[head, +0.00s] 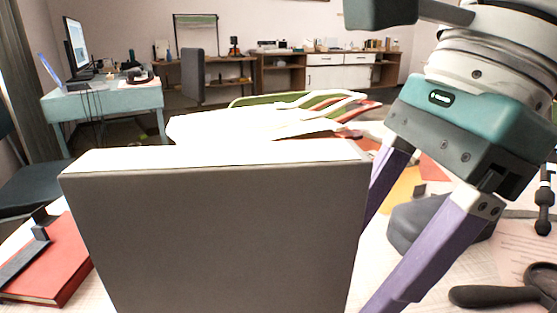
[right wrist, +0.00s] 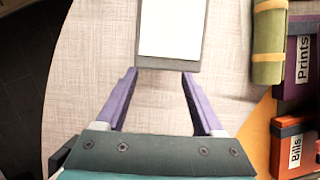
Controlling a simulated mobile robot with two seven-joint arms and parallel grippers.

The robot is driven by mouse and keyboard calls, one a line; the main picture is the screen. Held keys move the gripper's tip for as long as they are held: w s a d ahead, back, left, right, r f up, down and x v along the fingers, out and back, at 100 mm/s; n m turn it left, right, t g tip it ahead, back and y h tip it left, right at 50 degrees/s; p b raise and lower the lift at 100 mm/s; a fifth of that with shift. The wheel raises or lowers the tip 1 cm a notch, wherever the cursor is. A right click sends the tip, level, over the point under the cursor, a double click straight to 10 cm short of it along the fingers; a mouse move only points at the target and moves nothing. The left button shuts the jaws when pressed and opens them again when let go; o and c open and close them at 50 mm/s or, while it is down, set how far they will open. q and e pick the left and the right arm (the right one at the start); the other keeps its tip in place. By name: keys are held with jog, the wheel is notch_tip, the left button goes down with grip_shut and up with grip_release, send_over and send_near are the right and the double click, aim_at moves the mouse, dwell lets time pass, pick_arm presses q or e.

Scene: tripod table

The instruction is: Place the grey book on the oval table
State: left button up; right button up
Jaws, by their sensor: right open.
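The grey book (head: 215,235) stands upright close in front of me in the head view, its white page edge facing up. In the right wrist view the book (right wrist: 172,25) shows as white pages framed by grey cover edges. My right gripper (right wrist: 159,74) is open, with its purple fingertips at the near end of the book, one toward each cover. In the head view the right gripper (head: 366,262) reaches down at the book's right edge, the far fingertip hidden behind it. The pale table (right wrist: 85,70) has a curved left edge. My left gripper is not in view.
A red book (head: 60,265) with a dark object on it lies at left. A magnifier-like dark object (head: 500,295) and papers lie at right. Boxes marked Prints (right wrist: 300,65) and Bills (right wrist: 293,148) and a green roll (right wrist: 269,42) sit at right in the wrist view.

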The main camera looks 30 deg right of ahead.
jog(key=v, duration=0.6)
jog(key=shift+p, duration=0.45)
jog(key=shift+r, duration=0.1)
jog(key=shift+r, duration=0.1)
